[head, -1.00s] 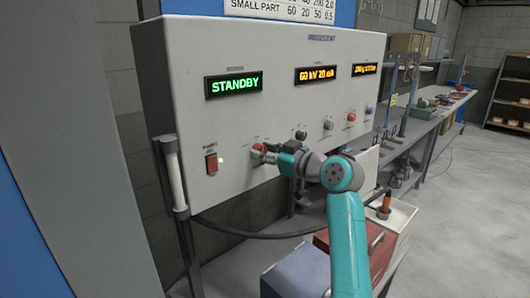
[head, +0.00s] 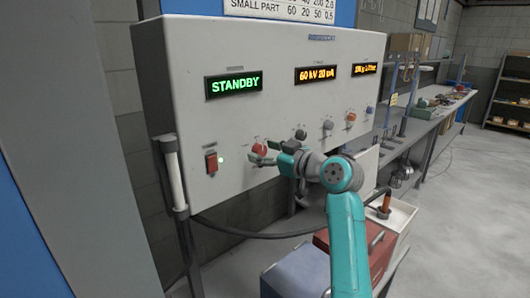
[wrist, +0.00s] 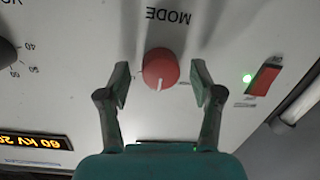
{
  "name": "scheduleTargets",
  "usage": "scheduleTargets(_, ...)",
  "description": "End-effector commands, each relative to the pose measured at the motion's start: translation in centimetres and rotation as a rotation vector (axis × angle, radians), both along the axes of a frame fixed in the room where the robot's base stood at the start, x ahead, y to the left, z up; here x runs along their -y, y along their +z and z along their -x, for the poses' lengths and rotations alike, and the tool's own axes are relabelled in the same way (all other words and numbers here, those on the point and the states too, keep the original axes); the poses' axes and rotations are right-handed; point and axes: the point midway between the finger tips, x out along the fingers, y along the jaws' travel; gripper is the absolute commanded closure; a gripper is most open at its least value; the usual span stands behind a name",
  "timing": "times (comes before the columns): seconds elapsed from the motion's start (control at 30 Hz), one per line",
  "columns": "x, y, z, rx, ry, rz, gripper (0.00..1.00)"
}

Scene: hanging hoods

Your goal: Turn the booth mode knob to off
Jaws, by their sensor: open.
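The booth mode knob (head: 259,149) is a round red knob on the front of the white control panel (head: 270,118). In the wrist view the red knob (wrist: 160,69) has a white pointer line and the label MODE beside it, upside down. My gripper (wrist: 161,85) is open, with one finger on each side of the knob and a gap to each; it is not gripping it. In the head view my gripper (head: 262,153) is just in front of the knob, at its lower right. The green display (head: 234,85) reads STANDBY.
A red rocker switch (head: 211,162) with a green light is left of the knob. A vertical white tube (head: 174,178) is at the panel's left edge.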

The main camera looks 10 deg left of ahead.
Motion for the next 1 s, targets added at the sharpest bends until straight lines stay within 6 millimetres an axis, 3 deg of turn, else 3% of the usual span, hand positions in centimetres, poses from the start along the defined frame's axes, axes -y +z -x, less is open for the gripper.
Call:
scheduleTargets(0.27,1.7,0.2,1.1,0.002,-0.001,0.0,0.35)
scheduleTargets(0.7,8.3,0.7,5.8,0.0,-0.001,0.0,0.35)
scheduleTargets(1.0,9.8,0.9,6.9,0.0,0.0,0.0,0.35)
